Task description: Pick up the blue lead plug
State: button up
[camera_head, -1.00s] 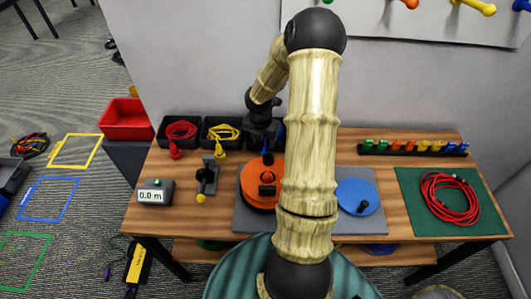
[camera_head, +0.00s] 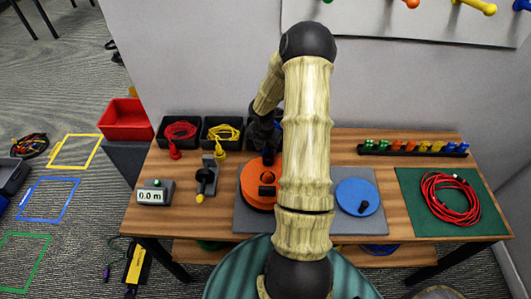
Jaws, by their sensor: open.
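My gripper (camera_head: 267,150) is at the back of the table, just behind the orange reel. It is open, though its fingers are small and dark in this view. A third dark bin behind my gripper is mostly hidden. The red lead plug (camera_head: 175,154) and the yellow lead plug (camera_head: 220,155) hang at the fronts of their black bins, to the left of my gripper.
An orange reel (camera_head: 254,187) and a blue disc (camera_head: 357,197) lie on a grey mat (camera_head: 376,227). A small dark stand (camera_head: 206,177) and a meter reading 0.0 m (camera_head: 154,193) are at left. A connector rack (camera_head: 413,150) and red cable (camera_head: 450,200) are at right.

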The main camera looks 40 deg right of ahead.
grip_shut()
jog(key=shift+r, duration=0.1)
notch_tip(320, 180, up, 10)
jog(key=shift+f+p, duration=0.1)
jog(key=shift+p, duration=0.65)
